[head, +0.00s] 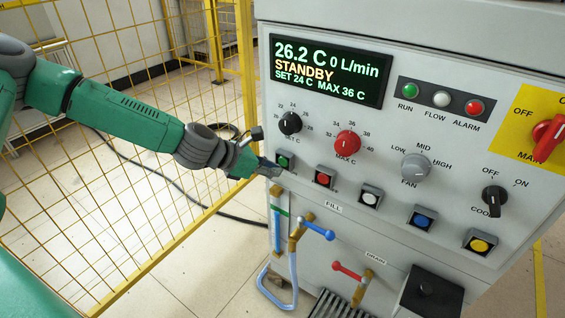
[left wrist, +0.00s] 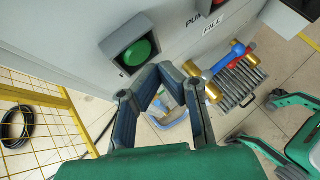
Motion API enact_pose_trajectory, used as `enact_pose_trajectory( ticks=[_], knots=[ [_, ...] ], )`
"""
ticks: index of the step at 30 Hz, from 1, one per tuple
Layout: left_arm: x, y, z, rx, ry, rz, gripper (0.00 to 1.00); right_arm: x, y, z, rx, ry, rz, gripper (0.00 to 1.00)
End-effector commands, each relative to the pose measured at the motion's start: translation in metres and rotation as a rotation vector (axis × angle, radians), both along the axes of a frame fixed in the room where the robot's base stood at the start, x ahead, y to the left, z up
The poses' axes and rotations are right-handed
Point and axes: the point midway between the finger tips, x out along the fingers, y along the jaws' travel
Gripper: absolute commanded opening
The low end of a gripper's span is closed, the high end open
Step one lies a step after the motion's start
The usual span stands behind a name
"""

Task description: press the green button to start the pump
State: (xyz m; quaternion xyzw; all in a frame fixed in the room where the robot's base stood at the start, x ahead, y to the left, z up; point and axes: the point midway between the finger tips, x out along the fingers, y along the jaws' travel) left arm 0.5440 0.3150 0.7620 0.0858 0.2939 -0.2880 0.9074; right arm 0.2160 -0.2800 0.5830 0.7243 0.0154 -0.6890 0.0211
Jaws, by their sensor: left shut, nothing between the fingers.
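The green button (head: 284,161) sits in a dark square frame at the left end of the button row on the grey machine panel. It shows larger in the left wrist view (left wrist: 137,52), up and left of my fingertips. My left gripper (head: 270,168) is shut and empty, with its tips close to the lower left of the green button. In the left wrist view the gripper (left wrist: 168,70) has its fingertips together beside the button frame; I cannot tell whether they touch it. The display (head: 328,72) reads 26.2 C, 0 L/min, STANDBY. My right gripper is not in view.
A red button (head: 323,179) is just right of the green one, then white, blue and yellow buttons. Knobs sit above. A blue-handled fill valve (head: 316,230) and a red-handled drain valve (head: 347,271) are below. A yellow mesh fence (head: 130,170) stands at left.

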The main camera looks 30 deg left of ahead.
Motion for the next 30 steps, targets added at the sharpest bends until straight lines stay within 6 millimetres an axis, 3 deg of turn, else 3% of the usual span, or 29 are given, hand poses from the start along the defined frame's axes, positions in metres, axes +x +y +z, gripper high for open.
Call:
enact_pose_trajectory(
  ticks=[30],
  knots=[
    [0.0076, -0.0018, 0.0022, 0.000, 0.000, 0.000, 0.00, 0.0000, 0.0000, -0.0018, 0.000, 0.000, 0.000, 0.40]
  ],
)
